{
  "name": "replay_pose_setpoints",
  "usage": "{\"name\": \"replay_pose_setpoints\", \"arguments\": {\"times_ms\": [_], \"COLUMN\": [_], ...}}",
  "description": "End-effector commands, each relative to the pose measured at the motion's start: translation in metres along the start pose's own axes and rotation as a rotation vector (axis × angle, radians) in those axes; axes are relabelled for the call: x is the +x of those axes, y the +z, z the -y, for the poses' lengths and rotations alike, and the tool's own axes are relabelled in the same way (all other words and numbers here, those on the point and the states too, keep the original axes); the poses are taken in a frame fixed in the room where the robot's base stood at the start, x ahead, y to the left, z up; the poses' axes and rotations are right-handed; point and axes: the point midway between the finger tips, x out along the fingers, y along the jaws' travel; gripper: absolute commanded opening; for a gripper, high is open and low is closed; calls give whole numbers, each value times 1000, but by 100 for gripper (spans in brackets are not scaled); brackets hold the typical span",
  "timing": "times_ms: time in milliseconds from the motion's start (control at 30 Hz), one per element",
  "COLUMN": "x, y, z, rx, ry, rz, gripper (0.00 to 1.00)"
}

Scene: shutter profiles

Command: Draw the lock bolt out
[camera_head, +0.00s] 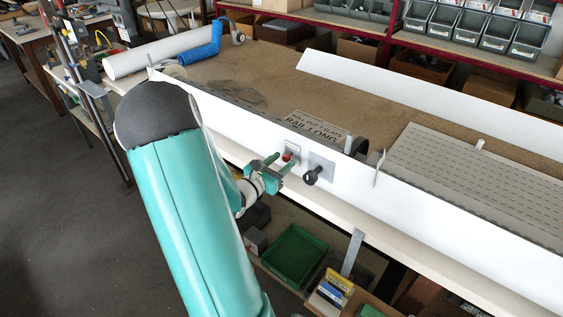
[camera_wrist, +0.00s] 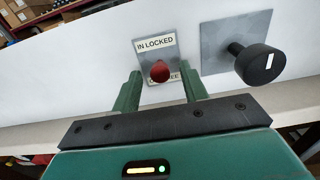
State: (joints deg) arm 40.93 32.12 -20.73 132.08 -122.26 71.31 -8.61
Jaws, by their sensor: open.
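The lock bolt shows as a round red knob (camera_wrist: 159,71) on a small metal plate (camera_wrist: 157,49) on the white panel (camera_head: 420,203). The plate reads "IN LOCKED" above the knob; the lettering below is partly covered by it. In the head view the red knob (camera_head: 287,157) is small, close by my fingers. My gripper (camera_wrist: 162,88) is open, one green finger on each side of the knob's lower part in the picture. Whether the fingers reach around the knob or stop short of it, I cannot tell. In the head view my gripper (camera_head: 281,162) is at the panel's face.
A black knob (camera_wrist: 260,64) on a square plate (camera_wrist: 214,40) sits just right of the red one. The workbench (camera_head: 260,75) lies behind the panel. A green bin (camera_head: 294,255) and small boxes are on the shelf below. A thin upright tab (camera_head: 380,167) stands farther right.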

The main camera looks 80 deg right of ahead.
Motion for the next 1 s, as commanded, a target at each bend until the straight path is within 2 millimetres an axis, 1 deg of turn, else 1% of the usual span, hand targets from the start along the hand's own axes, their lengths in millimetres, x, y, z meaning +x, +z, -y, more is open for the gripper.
{"name": "replay_pose_setpoints", "arguments": {"times_ms": [100, 333, 467, 500, 567, 833, 1000], "x": [5, 6, 5, 5, 5, 3, -5], "y": [0, 0, 0, 0, 0, 0, 0], "z": [0, 0, 0, 0, 0, 0, 0], "rx": [0, 0, 0, 0, 0, 0, -1], "ry": [-1, 0, 0, 0, 0, 1, 2], "rz": [1, 0, 0, 0, 0, 0, -1], "gripper": [44, 44, 18, 10, 0, 0, 0]}}
